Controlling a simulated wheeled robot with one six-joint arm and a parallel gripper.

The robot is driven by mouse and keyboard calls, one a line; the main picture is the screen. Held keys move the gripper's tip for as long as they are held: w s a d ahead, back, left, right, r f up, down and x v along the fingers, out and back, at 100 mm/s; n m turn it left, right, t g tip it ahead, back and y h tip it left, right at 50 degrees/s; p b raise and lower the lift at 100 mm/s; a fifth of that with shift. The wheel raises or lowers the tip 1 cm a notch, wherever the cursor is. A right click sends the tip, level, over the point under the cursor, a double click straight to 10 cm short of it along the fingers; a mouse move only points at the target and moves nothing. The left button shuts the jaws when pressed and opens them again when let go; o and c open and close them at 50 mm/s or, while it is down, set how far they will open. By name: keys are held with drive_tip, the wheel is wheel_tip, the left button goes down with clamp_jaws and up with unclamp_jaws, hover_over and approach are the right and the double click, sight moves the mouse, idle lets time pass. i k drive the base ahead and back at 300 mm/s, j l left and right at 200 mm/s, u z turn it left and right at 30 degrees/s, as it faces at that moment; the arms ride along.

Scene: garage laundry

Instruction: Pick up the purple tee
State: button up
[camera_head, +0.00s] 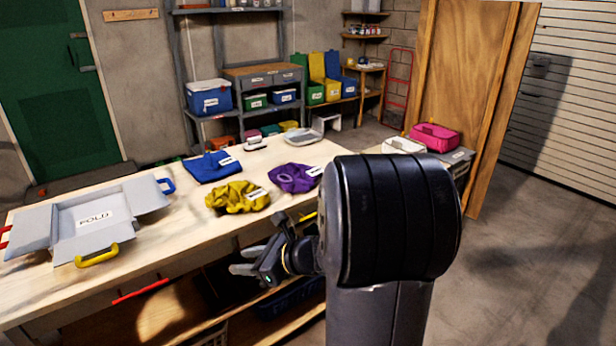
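The purple tee (288,179) lies crumpled on the right part of the wooden table (180,241), with a white tag at its right side. My gripper (248,262) is at the table's front edge, below and left of the tee in the picture and apart from it. Its two fingers point left with a gap between them, and nothing shows between them. My arm covers the table's right end.
A crumpled yellow cloth (232,198) lies left of the tee, and a folded blue cloth (212,166) lies behind it. A grey folding board (92,214) with coloured handles covers the table's left. A clear tray (302,136) stands at the back. A wooden panel (462,75) stands at right.

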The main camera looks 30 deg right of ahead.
sight(294, 178)
drive_tip(key=i+z, duration=0.1)
drive_tip(key=z, duration=0.25)
drive_tip(key=i+z, duration=0.15)
drive_tip(key=z, duration=0.2)
drive_tip(key=i+z, duration=0.15)
drive_tip(key=z, duration=0.2)
drive_tip(key=i+j, duration=0.2)
drive_tip(key=i, duration=0.3)
drive_tip(key=i+j, duration=0.2)
drive_tip(key=i, duration=0.25)
